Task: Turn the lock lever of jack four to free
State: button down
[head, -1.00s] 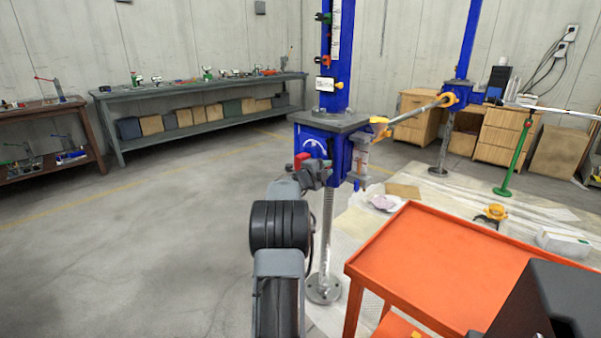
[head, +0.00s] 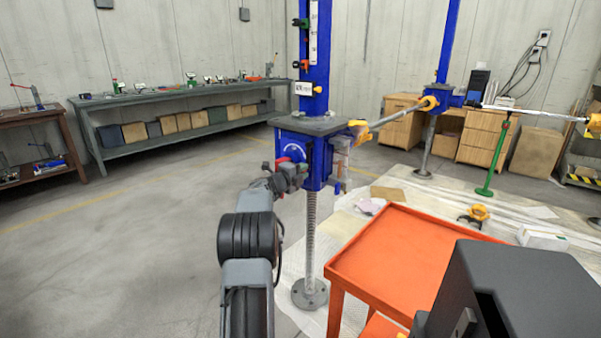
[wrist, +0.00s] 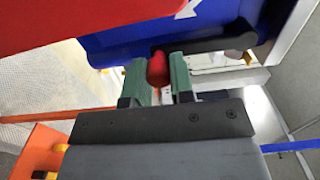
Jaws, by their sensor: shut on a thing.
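The nearest screw jack has a blue housing (head: 318,163) on a threaded steel screw with a round foot (head: 309,294). A blue column rises from its top plate, with a small tag (head: 304,89) too small to read. My gripper (head: 287,178) is at the left front of this housing. In the wrist view, my gripper's green fingers (wrist: 157,80) are shut on a red knob (wrist: 157,68), just below the blue housing (wrist: 140,42). A white arrow (wrist: 187,10) is on the housing. A large red part (wrist: 60,45) covers the upper left. The lever's shaft is mostly hidden.
An orange cart (head: 400,255) stands close on the right. A rod (head: 395,115) with yellow ends links this jack to a second blue jack (head: 443,95) behind. A green stand (head: 492,170) is farther right. The floor at left is open before the workbench (head: 160,98).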

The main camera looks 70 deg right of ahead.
jog(key=c, duration=1)
grip_release()
jog(key=shift+w, duration=0.1)
jog(key=v, duration=1.3)
jog(key=shift+a+p, duration=0.35)
jog(key=shift+p, duration=0.05)
